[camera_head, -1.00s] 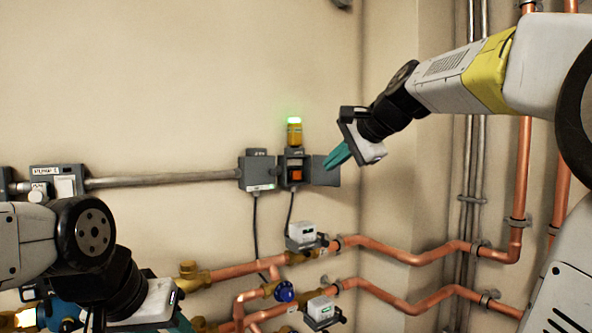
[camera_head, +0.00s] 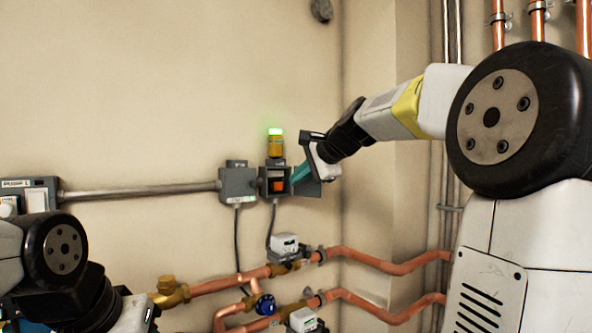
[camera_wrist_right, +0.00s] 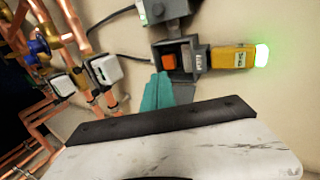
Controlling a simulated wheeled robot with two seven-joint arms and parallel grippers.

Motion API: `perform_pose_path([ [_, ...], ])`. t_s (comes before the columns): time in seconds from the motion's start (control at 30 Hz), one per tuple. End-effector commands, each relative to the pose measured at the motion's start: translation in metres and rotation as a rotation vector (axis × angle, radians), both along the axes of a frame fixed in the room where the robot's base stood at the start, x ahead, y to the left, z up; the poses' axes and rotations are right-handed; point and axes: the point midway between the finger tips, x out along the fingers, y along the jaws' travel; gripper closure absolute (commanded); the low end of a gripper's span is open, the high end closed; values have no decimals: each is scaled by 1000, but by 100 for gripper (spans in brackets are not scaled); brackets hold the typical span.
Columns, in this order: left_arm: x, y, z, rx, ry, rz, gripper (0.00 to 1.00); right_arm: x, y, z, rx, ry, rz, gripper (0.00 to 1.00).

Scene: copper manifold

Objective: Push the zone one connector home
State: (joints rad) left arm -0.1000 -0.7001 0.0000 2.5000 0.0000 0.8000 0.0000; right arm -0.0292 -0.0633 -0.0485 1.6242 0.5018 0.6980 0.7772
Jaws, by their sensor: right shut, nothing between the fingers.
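An orange block (camera_head: 278,186), which looks like the connector, sits in an open grey wall box (camera_head: 263,181). It also shows in the right wrist view (camera_wrist_right: 169,63). No zone label is readable. My right gripper (camera_head: 295,179) is shut and empty, its teal fingertips at the right side of the box opening, close to the orange block. In the right wrist view the fingers (camera_wrist_right: 157,92) point at the box, just beside the block; I cannot tell whether they touch. My left gripper's body (camera_head: 136,314) shows at the bottom left; its fingers are out of the picture.
A yellow lamp (camera_head: 275,144) glows green above the box. The box's lid (camera_head: 308,184) hangs open to the right. A closed grey box (camera_head: 238,185) is at its left. Copper pipes (camera_head: 370,260) with white actuators (camera_head: 284,244) run below, and cables hang down.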

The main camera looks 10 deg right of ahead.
Motion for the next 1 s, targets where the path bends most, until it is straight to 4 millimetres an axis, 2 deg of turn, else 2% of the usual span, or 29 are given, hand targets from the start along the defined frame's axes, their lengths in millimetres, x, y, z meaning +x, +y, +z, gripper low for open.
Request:
perform_pose_path([
  [0.13,0,0,0,0,0,0,59,24,13,-16,0,1,3,100],
  [0.33,0,0,0,0,0,0,59,49,24,-13,0,-1,1,100],
  [0.5,0,0,0,0,0,0,59,56,28,-13,0,-1,1,100],
  [0.87,0,0,0,0,0,0,59,58,29,-13,1,-1,1,100],
  [1.0,0,0,0,0,0,0,59,72,36,-14,1,0,2,100],
])
